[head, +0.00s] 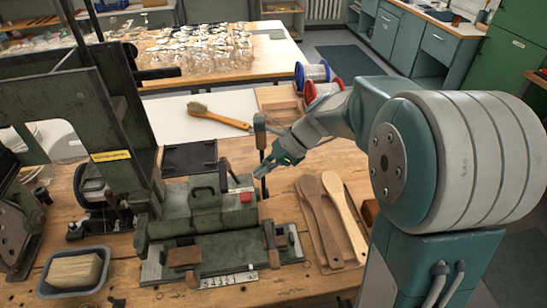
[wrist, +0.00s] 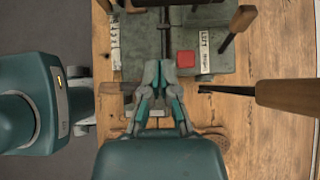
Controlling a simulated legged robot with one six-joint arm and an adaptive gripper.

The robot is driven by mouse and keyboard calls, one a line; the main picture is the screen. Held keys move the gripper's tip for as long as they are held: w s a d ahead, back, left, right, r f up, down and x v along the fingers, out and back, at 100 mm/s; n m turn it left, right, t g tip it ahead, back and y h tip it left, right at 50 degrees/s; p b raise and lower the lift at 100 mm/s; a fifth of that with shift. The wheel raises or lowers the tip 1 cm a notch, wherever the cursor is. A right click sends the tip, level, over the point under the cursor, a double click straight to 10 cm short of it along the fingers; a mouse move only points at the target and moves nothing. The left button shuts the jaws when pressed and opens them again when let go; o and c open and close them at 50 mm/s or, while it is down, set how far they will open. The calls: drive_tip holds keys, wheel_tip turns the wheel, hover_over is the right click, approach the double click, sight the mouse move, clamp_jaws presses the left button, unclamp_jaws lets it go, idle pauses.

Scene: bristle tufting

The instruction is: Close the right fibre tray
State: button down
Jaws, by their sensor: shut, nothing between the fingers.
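My gripper (head: 268,167) is above the bench at the right end of the green machine (head: 205,222), close to an upright dark lever with a wooden grip (head: 260,132). In the wrist view its fingers (wrist: 159,68) are together and empty, pointing at the machine near the red button (wrist: 186,58). I cannot tell for sure which part is the right fibre tray. A dark flat panel (head: 190,157) sits behind the machine. A grey tub (head: 50,289) with a pale fibre block stands at the front left.
Wooden brush bodies (head: 345,215) lie on a board to the right of the machine. A brush (head: 218,117) lies on the white surface behind, with spools (head: 312,72) to its right. In the wrist view a wooden-handled tool (wrist: 282,97) extends from the right. Bare bench shows at front right.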

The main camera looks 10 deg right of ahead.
drive_tip(key=a, duration=0.2)
drive_tip(key=a+f, duration=0.1)
drive_tip(key=a, duration=0.2)
drive_tip(key=shift+w+a, duration=0.1)
drive_tip(key=shift+a, duration=0.2)
drive_tip(key=a, duration=1.4)
drive_tip(key=shift+w+a, duration=0.2)
drive_tip(key=shift+w, duration=0.05)
drive_tip(key=shift+r, duration=0.1)
